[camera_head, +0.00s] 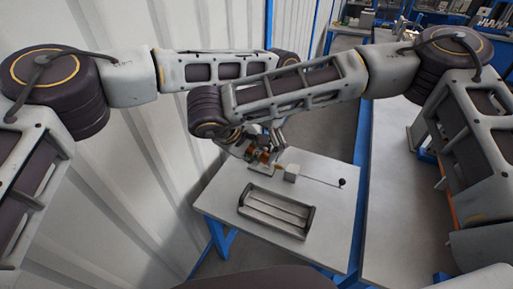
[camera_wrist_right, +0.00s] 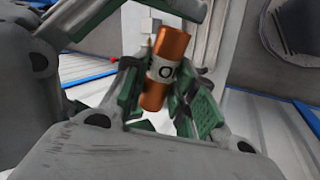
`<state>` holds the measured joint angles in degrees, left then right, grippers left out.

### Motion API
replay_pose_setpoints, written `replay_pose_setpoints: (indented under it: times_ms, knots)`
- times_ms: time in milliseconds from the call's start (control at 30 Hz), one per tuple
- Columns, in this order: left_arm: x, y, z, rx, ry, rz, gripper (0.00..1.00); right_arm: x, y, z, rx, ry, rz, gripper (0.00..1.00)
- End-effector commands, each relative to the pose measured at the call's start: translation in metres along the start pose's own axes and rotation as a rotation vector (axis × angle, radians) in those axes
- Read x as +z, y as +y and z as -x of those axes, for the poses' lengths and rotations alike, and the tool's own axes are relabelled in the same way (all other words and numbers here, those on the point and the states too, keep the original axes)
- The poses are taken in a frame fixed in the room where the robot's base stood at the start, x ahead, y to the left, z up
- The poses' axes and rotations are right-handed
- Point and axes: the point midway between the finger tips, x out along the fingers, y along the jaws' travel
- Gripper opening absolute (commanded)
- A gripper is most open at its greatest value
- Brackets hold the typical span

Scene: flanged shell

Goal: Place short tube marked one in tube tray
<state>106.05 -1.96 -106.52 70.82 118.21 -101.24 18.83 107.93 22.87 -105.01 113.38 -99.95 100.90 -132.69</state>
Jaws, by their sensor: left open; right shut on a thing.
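My right gripper (camera_head: 262,156) is at the far left part of the white table, beyond the tray. In the right wrist view its green-padded fingers (camera_wrist_right: 165,100) are shut on an orange tube (camera_wrist_right: 170,52) with a white label. The label shows a black "O"; the rest is turned away or covered. The tube is slightly tilted in that view. The grey tube tray (camera_head: 277,207) lies on the table, with long empty-looking channels, apart from the gripper. My left gripper (camera_head: 277,137) is open, close behind the right one and partly hidden by it.
A small white block (camera_head: 291,172) stands on the table beside the right gripper. A thin dark rod with a black knob (camera_head: 342,183) is to its right. A corrugated wall (camera_head: 150,190) closes off the left.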

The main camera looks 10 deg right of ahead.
Motion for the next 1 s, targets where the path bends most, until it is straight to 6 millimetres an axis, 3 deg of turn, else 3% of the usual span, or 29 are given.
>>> replay_pose_setpoints:
  times_ms: [200,567,600,700,800,1000]
  knots:
    - [0.0000,0.0000,0.0001,0.000,0.000,0.000,1.00,-0.0001,0.0003,0.0002,0.000,0.000,0.000,0.00]
    - [0.0000,-0.0001,0.0001,-0.001,0.000,0.000,0.54,0.0000,0.0003,0.0002,0.000,0.000,0.000,0.00]
    - [0.0000,-0.0002,0.0003,-0.001,0.000,0.000,0.49,0.0000,0.0003,0.0002,0.000,0.000,0.000,0.28]
    - [0.0000,-0.0002,0.0003,-0.001,0.000,0.000,0.46,0.0000,0.0003,0.0002,0.001,0.000,0.000,0.41]
    - [0.0000,-0.0002,0.0003,-0.001,0.000,0.000,0.46,0.0000,0.0002,0.0002,0.000,0.000,0.000,0.52]
    - [0.0000,-0.0001,0.0004,-0.001,0.000,0.000,0.46,0.0000,0.0001,0.0001,0.000,0.000,0.000,0.52]
